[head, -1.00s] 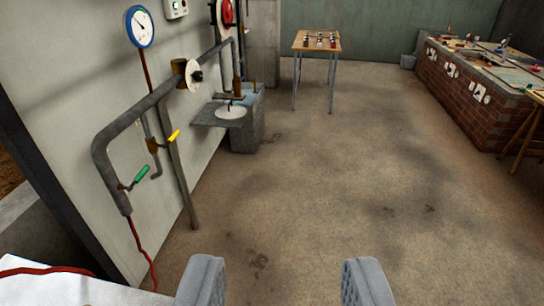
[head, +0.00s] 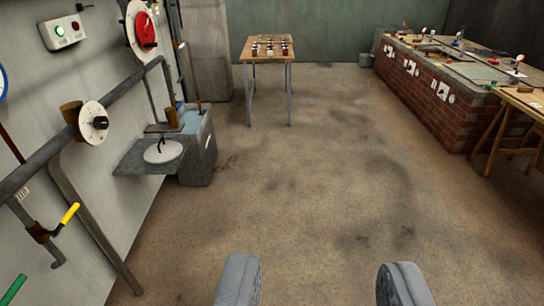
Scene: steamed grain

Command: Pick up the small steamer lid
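A pale round disc with a dark handle (head: 163,151), which looks like the small steamer lid, lies on a grey shelf (head: 132,164) beside the sink at the left wall. My gripper (head: 320,282) is open and empty at the bottom of the view, its two grey fingers wide apart over bare floor. It is well short of the disc and to the right of it.
Pipes (head: 70,205) with yellow and green valve handles run along the left wall. A grey sink block (head: 198,150) stands by the shelf. A small wooden table (head: 268,59) stands at the back and a brick counter (head: 440,100) at the right. The middle floor is clear.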

